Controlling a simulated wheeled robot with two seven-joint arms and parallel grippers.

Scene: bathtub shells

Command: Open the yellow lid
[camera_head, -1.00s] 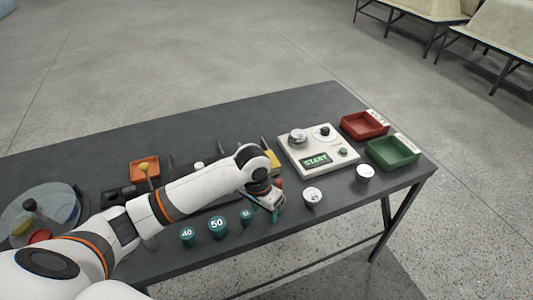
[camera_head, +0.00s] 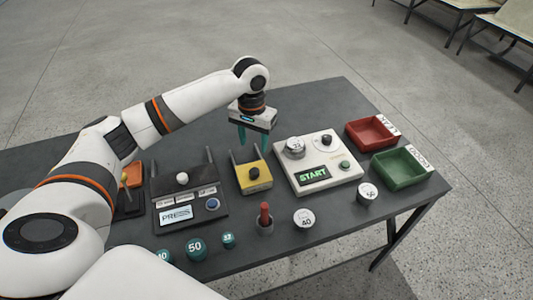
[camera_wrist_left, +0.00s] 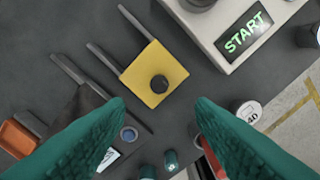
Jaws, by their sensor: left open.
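The yellow lid (camera_head: 255,177) lies flat on a dark box on the table, with a round black knob (camera_head: 253,173) on top. Two dark upright posts stand at its back side. In the left wrist view the yellow lid (camera_wrist_left: 154,74) is beyond the fingertips, with its knob in plain sight. My left gripper (camera_head: 256,140) is above the table, behind and above the lid, pointing down. Its teal fingers are apart, with nothing between them, and they do not touch the lid. My right gripper does not show.
The white START panel (camera_head: 338,175) stands right of the lid, the black PRESS device (camera_head: 190,215) left. A red-handled tool (camera_head: 265,215) stands upright in front. Several numbered weights line the front. Red (camera_head: 371,133) and green (camera_head: 401,168) trays sit at the right.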

